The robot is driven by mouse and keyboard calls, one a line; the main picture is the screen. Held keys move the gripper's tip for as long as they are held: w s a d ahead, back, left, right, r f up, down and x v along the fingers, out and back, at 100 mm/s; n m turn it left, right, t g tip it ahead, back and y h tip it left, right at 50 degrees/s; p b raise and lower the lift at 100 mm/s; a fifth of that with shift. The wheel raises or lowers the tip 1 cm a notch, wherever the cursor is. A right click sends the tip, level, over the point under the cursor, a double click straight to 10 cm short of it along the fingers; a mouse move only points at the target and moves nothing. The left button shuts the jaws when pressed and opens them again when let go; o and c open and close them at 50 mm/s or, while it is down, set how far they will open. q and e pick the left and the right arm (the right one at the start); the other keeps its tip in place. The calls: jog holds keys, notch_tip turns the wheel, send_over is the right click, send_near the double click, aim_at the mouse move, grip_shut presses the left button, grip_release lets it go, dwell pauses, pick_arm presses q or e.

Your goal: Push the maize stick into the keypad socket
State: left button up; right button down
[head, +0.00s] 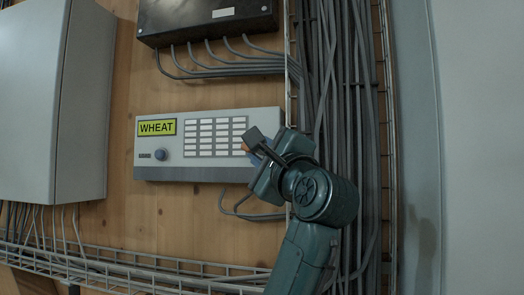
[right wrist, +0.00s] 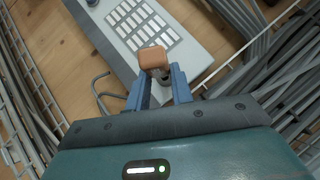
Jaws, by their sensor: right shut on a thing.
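The keypad (head: 208,172) is a pale grey box on the wooden wall, with a green-yellow display (head: 156,127) reading WHEAT, a blue knob (head: 161,154) and rows of white buttons (head: 215,137). My right gripper (head: 258,154) is at the keypad's right end. In the right wrist view my right gripper (right wrist: 158,88) has its blue fingers shut on the maize stick, an orange-brown block (right wrist: 153,58), over the keypad's end (right wrist: 190,62). The socket is hidden behind the stick and fingers, so I cannot tell whether the stick touches it. My left gripper is out of view.
A grey cabinet (head: 55,100) stands out at the left, and a dark box (head: 205,18) with cables hangs above the keypad. A thick cable bundle (head: 345,90) and wire tray run close on the right. Another wire tray (head: 130,265) crosses below.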

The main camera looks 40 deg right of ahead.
jog(key=shift+w+d, duration=0.45)
jog(key=shift+d, duration=0.1)
dwell(0.5)
jog(key=shift+w+d, duration=0.25)
jog(key=shift+d, duration=0.05)
jog(key=shift+p, duration=0.3)
dwell(0.8)
jog(key=shift+p, duration=0.3)
dwell(0.5)
dwell(0.4)
jog(key=shift+w+d, duration=0.65)
jog(key=shift+d, duration=0.1)
dwell(0.5)
